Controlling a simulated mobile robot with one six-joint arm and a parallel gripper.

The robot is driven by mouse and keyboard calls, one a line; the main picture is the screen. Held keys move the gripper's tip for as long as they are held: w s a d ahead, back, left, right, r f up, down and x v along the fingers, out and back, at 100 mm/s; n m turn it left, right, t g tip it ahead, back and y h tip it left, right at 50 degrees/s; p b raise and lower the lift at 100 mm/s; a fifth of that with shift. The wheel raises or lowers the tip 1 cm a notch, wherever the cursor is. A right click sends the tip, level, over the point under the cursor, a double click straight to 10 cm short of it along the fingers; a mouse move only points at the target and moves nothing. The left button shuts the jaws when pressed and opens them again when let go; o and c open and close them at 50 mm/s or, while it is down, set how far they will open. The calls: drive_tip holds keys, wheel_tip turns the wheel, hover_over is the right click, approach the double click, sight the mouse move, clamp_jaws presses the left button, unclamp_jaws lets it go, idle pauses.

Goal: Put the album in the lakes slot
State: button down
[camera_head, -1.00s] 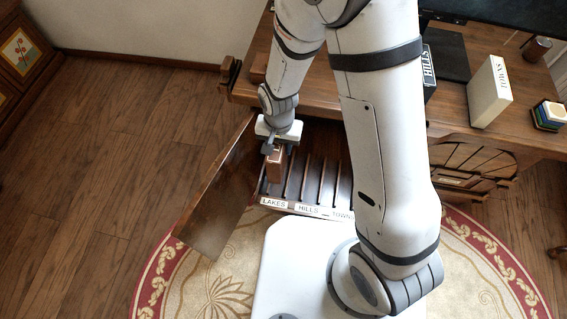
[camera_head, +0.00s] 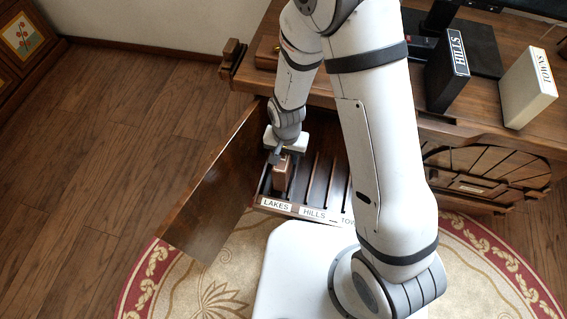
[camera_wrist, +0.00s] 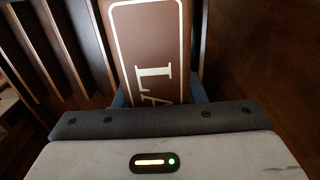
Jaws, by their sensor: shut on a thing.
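The album is a brown volume with a cream border and the letters "LA" showing on its spine in the wrist view (camera_wrist: 152,45); in the head view (camera_head: 284,172) it stands upright under my gripper (camera_head: 279,155). My gripper is shut on it, and the blue-grey fingers show at its sides in the wrist view. The lakes slot is the leftmost slot of the open compartment, behind the "LAKES" label (camera_head: 276,205). The album is over or in this slot's area; I cannot tell how deep its lower end reaches.
The open cabinet door (camera_head: 212,185) stands left of the slots. The "HILLS" label (camera_head: 313,213) marks the neighbouring slot. On the desk stand a black HILLS album (camera_head: 447,80) and a white TOWNS album (camera_head: 528,88). My arm hides the right-hand slots.

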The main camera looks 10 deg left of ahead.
drive_tip(key=shift+f+b, duration=0.7)
drive_tip(key=shift+f, duration=1.25)
drive_tip(key=shift+f, duration=0.15)
drive_tip(key=c, duration=0.9)
unclamp_jaws()
